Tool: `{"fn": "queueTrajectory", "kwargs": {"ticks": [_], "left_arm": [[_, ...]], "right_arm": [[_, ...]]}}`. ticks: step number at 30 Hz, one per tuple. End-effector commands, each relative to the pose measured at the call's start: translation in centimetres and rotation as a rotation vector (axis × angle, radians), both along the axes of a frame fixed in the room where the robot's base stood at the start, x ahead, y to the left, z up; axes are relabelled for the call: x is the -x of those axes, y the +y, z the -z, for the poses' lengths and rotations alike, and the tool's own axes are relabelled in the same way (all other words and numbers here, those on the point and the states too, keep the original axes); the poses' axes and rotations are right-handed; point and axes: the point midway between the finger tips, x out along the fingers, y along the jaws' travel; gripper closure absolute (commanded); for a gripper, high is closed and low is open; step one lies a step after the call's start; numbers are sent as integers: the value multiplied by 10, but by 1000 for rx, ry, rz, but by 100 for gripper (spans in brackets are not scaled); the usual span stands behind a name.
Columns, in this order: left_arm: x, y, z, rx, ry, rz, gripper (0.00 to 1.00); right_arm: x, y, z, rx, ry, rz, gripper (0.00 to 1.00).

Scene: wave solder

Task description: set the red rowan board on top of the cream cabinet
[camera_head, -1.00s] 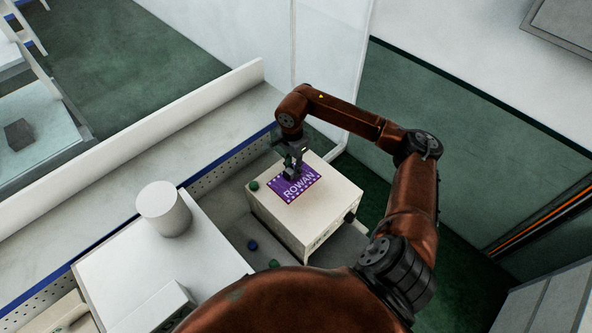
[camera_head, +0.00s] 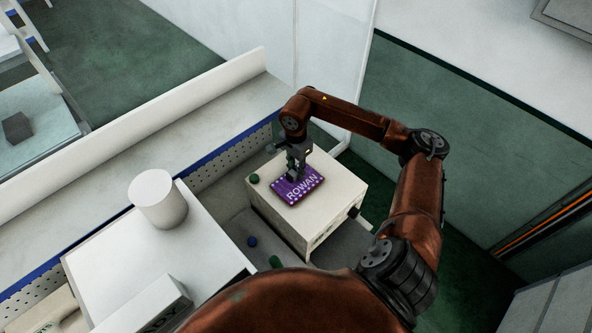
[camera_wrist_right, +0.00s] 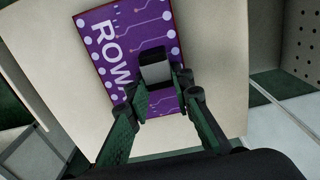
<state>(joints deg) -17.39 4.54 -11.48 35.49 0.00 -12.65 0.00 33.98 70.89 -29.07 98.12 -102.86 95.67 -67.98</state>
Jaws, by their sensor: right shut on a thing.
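The rowan board (camera_head: 302,193) is a flat purple plate with white "ROWAN" lettering and pale dots along its edges. It appears purple, with a thin reddish edge in the wrist view (camera_wrist_right: 103,46). It is over the top of the cream cabinet (camera_head: 334,204), within its outline; I cannot tell whether it touches it. My right gripper (camera_head: 293,176) comes from above and is shut on the board, its fingers at a pale grey block (camera_wrist_right: 155,70) on the board's face. The fingers hide part of the lettering. My left gripper is not in view.
A white cylinder (camera_head: 158,200) stands on a white box (camera_head: 150,255) to the left. A green button (camera_head: 254,179) is near the cabinet's left corner, a dark knob (camera_head: 353,212) on its right side. A perforated blue-edged rail (camera_head: 225,160) runs behind.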

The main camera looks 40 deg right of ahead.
Motion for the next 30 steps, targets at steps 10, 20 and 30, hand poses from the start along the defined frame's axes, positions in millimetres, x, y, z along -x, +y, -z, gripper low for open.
{"fn": "queueTrajectory", "kwargs": {"ticks": [10, 20, 30], "left_arm": [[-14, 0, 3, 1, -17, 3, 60], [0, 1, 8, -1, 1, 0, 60], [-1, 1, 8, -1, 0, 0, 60]], "right_arm": [[0, 0, 5, 0, 0, 0, 100], [0, 0, 10, 0, 0, 0, 100], [0, 0, 10, 0, 0, 0, 60]]}}
